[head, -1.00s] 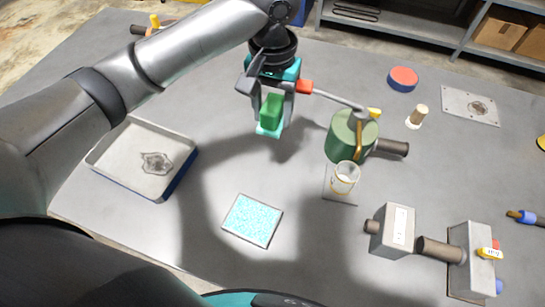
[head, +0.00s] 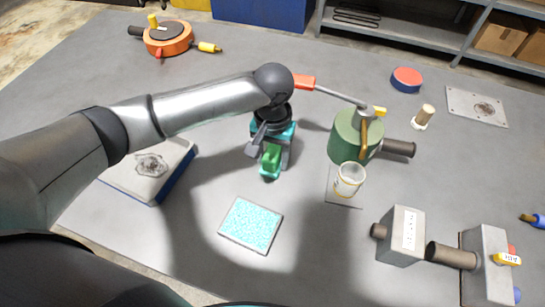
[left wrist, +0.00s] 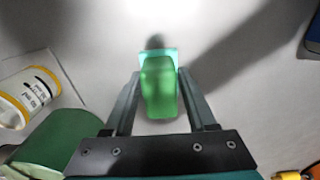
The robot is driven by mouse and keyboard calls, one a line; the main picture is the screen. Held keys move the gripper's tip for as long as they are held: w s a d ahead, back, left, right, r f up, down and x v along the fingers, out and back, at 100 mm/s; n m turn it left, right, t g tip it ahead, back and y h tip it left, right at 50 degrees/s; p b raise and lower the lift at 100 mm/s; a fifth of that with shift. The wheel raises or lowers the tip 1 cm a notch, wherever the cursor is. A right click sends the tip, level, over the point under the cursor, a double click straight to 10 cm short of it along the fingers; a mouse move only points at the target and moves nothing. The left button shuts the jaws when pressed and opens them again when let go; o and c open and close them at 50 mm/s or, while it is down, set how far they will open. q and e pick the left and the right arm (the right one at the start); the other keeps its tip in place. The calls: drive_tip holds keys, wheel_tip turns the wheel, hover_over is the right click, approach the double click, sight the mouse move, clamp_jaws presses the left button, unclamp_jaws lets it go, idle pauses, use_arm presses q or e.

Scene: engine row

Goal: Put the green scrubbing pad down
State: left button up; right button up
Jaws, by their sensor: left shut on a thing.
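The green scrubbing pad (head: 271,158) is between the fingers of my left gripper (head: 271,168), which is shut on it. In the left wrist view the green pad (left wrist: 159,88) shows between both fingers, with a teal piece at its far end. The pad is over the grey table, left of the green cylinder; I cannot tell whether it touches the table. A flat tray with a speckled light-blue surface (head: 251,225) lies nearer to me, below the gripper in the picture. My right gripper is not in view.
A green cylinder (head: 345,138) with a red-handled lever stands right of the gripper, with a white cup (head: 348,179) before it. A blue-sided tray (head: 128,182) is at left. Grey blocks with a shaft (head: 402,238) stand at right. Bare table surrounds the light-blue tray.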

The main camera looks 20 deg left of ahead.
sight(273, 151)
use_arm(q)
drive_tip(key=o, duration=1.2)
drive_tip(key=shift+f, duration=0.1)
drive_tip(key=shift+r, duration=0.2)
wheel_tip(273, 151, up, 11)
drive_tip(key=p, duration=0.3)
drive_tip(key=shift+r, duration=0.45)
